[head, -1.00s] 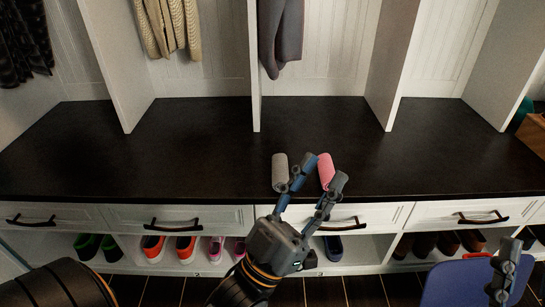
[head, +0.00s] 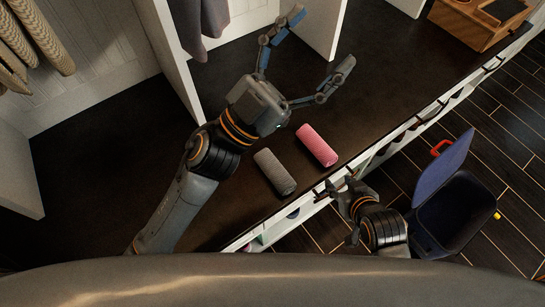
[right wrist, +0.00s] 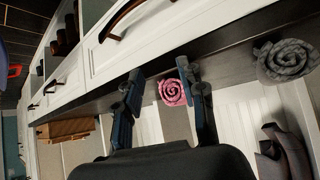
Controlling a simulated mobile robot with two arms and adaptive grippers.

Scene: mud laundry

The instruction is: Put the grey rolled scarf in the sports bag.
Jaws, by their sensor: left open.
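The grey rolled scarf (head: 274,172) lies on the dark bench top near its front edge, left of a pink roll (head: 317,145). Its spiral end shows at the right of the right wrist view (right wrist: 288,60). My left gripper (head: 322,42) is open and empty above the bench, beyond both rolls. My right gripper (head: 338,208) is at the bench's front edge; in the right wrist view its fingers (right wrist: 165,80) are apart, with the pink roll (right wrist: 172,92) beyond them. The blue sports bag (head: 455,210) stands open on the floor at right, its flap raised.
A wooden box (head: 478,22) sits at the bench's far right end. White upright dividers rise from the bench, and grey clothing (head: 205,15) hangs behind. Drawers with dark handles line the bench front. Dark tiled floor (head: 500,130) is open around the bag.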

